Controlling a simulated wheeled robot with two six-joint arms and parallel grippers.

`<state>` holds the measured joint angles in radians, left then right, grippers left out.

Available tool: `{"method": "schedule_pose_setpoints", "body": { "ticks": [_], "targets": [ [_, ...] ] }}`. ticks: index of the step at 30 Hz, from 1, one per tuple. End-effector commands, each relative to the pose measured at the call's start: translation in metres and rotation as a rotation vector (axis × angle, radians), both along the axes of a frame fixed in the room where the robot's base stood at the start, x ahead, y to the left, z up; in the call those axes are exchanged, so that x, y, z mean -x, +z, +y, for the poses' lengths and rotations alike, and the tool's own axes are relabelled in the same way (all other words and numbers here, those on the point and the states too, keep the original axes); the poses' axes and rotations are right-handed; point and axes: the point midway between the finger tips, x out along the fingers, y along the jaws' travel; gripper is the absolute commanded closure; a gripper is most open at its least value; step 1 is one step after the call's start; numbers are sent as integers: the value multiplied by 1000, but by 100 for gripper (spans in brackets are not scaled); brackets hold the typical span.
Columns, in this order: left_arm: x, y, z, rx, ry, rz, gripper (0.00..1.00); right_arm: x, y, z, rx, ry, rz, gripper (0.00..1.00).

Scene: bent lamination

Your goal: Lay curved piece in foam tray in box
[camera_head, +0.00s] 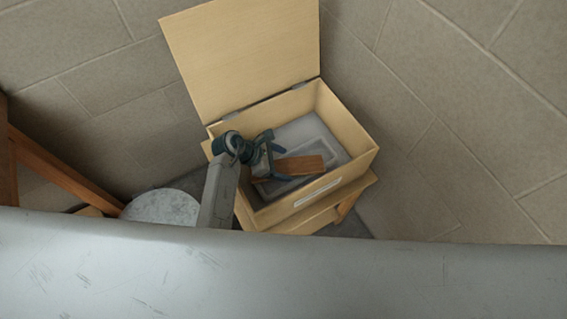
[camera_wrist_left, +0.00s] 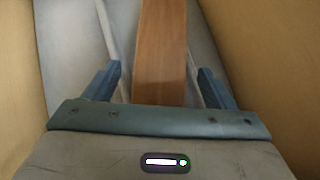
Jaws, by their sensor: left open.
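The curved piece (camera_head: 301,166) is a brown wooden strip lying in the grey foam tray (camera_head: 312,128) inside the open wooden box (camera_head: 347,113). My left gripper (camera_head: 277,157) reaches down into the box at the near left end of the piece. In the left wrist view the piece (camera_wrist_left: 160,50) runs between the two blue fingers (camera_wrist_left: 162,85), with a gap on each side, so the gripper is open. The foam tray (camera_wrist_left: 75,45) shows beneath the piece. Whether the piece rests fully in the tray's recess cannot be told. My right gripper is not in view.
The box lid (camera_head: 245,50) stands open at the back. The box sits on a wooden stand (camera_head: 318,216). Box walls (camera_wrist_left: 268,60) rise close on both sides of the gripper. A wooden frame (camera_head: 60,170) stands at the left. Tiled floor lies clear to the right.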

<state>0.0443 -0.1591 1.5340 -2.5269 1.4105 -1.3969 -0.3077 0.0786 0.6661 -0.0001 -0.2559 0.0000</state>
Motion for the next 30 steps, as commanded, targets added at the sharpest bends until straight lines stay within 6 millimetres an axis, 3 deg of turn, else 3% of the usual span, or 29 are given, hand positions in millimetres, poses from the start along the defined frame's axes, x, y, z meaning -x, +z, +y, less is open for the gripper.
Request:
{"method": "schedule_pose_setpoints", "body": {
  "ticks": [9, 15, 30],
  "targets": [
    [11, 47, 51, -6, 0, -4, 22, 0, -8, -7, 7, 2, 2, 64],
    [17, 68, 70, -4, -1, -1, 22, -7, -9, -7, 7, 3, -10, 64],
    [18, 76, 76, -2, -1, 0, 22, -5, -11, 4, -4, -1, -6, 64]
  ]
}}
